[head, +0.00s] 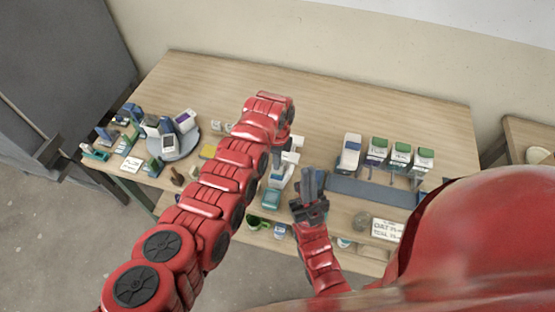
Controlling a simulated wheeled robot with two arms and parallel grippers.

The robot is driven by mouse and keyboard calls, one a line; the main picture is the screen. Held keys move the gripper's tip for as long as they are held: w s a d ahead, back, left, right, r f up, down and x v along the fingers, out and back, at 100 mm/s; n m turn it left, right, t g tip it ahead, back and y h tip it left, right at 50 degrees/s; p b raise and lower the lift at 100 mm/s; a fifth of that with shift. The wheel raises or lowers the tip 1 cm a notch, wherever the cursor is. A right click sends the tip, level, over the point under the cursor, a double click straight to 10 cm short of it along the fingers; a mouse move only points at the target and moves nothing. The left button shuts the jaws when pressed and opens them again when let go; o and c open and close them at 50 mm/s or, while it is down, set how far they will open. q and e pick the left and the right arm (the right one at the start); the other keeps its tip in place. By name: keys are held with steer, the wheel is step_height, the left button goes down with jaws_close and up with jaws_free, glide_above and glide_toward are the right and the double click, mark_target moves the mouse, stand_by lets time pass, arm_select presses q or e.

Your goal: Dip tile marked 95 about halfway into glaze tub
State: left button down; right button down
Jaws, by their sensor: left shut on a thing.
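My left arm reaches from the lower left across the table, and its gripper (283,148) points down near the table's middle. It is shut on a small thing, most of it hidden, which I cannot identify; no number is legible. Just below it stands a white and teal container (278,185); I cannot tell whether it is the glaze tub or whether the held thing touches it. My right gripper (311,190) is to the right of this container, near the front edge. Its dark fingers are close together, and I cannot tell if they are shut. No tile marked 95 can be made out.
A round grey tray (190,148) with small items is at the left, among several blocks and cards. The table's back (350,100) is clear.

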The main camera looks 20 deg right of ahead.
stand_by(0.3)
arm_select(q)
steer(key=shift+f+b, duration=2.45)
steer(key=shift+f, duration=0.4)
steer(key=shift+r, duration=0.1)
stand_by(1.1)
steer(key=shift+r+p, duration=1.9)
steer(key=shift+r, duration=0.6)
steer(key=shift+r+p, duration=1)
steer(key=shift+r, duration=0.5)
